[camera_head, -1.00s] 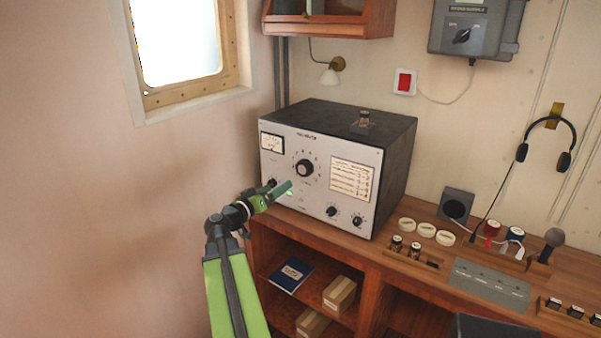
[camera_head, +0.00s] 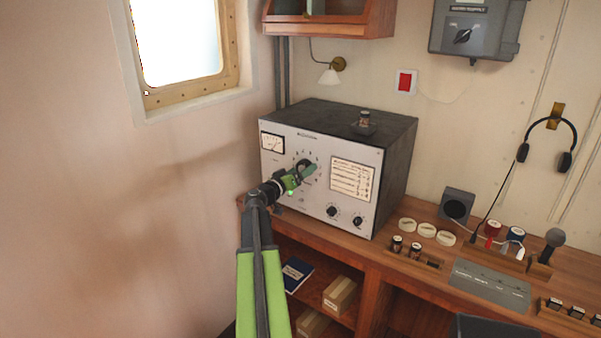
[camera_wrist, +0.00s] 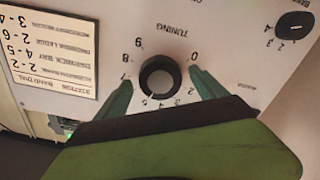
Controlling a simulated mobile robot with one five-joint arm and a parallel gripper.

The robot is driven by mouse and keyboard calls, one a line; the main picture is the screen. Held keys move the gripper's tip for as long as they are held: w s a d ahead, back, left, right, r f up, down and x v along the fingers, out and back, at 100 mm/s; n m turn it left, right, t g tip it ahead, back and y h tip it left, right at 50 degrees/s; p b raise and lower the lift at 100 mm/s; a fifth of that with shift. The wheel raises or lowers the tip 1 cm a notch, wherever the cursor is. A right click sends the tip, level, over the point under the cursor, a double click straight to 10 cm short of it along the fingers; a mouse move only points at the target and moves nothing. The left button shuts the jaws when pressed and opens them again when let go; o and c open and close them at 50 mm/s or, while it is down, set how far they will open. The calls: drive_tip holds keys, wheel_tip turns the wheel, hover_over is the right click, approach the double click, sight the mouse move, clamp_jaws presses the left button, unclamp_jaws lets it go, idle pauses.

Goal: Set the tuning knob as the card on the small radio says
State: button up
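The tuning knob (camera_wrist: 160,77) is black and round on the grey front panel of a large radio set (camera_head: 340,140). The wrist view shows it upside down, with TUNING and a ring of numbers around it. A light mark on its rim seems to face near 5. My gripper (camera_wrist: 163,90) is open, one green finger on each side of the knob; contact cannot be told. In the head view my gripper (camera_head: 304,174) covers part of the knob. A printed card (camera_wrist: 45,48) headed STATION is on the panel; it also shows in the head view (camera_head: 352,179). I cannot identify a separate small radio.
A band knob (camera_wrist: 294,25) is near the wrist view's upper right corner. Two lower knobs (camera_head: 344,216) are on the panel. A grey box (camera_head: 475,30) hangs on the wall.

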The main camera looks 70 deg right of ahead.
drive_tip(key=c, duration=1.3)
drive_tip(key=shift+n, duration=0.3)
drive_tip(key=shift+c, duration=0.2)
drive_tip(key=o, duration=1.4)
drive_tip(key=shift+c, duration=0.2)
drive_tip(key=shift+a, duration=0.1)
drive_tip(key=v, duration=1.7)
drive_tip(key=shift+a, duration=0.2)
drive_tip(key=shift+w, duration=0.1)
